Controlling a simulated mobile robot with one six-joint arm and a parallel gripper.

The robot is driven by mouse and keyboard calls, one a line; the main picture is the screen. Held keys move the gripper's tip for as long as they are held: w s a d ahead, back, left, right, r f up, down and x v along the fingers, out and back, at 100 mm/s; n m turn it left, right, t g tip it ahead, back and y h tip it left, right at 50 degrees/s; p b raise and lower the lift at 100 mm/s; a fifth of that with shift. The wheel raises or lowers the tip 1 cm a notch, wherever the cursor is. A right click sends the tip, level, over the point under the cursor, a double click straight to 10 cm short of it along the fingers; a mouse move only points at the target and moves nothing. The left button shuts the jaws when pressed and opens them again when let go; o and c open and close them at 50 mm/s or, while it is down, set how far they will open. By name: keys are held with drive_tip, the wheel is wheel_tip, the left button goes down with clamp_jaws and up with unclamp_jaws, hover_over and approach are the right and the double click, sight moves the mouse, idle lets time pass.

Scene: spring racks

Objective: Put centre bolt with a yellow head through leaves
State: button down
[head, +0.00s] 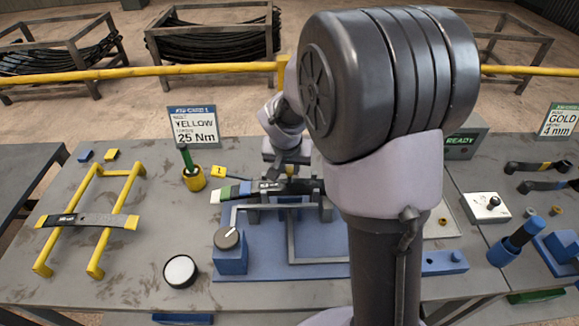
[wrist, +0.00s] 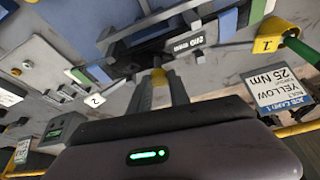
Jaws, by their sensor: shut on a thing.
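My gripper (wrist: 158,88) is shut on the centre bolt, held by its yellow head (wrist: 160,74) between the fingertips in the wrist view. A short piece of shank shows beyond the head, against the dark leaves (wrist: 150,47). How far the shank is in the leaves I cannot tell. In the head view my gripper (head: 288,170) is right above the leaf stack (head: 262,188), which lies across the blue fixture (head: 225,268). The stack has green, white and blue marks at its left end. My arm hides the stack's right end.
A yellow rack (head: 100,226) with a dark leaf (head: 88,220) across it stands at the left. A yellow cup (head: 193,180) holds a green-handled tool beside the job card (head: 194,126). A round white-topped button (head: 180,271) and a dial (head: 227,238) are in front.

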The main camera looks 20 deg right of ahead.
sight(289, 170)
drive_tip(key=shift+f+b, duration=0.75)
drive_tip(key=shift+f, duration=0.05)
drive_tip(key=c, duration=1.1)
unclamp_jaws()
drive_tip(key=shift+c, duration=0.2)
drive_tip(key=o, duration=0.5)
drive_tip(key=shift+r+p, duration=2.4)
drive_tip(key=shift+r, duration=1.25)
drive_tip(key=shift+f, duration=0.1)
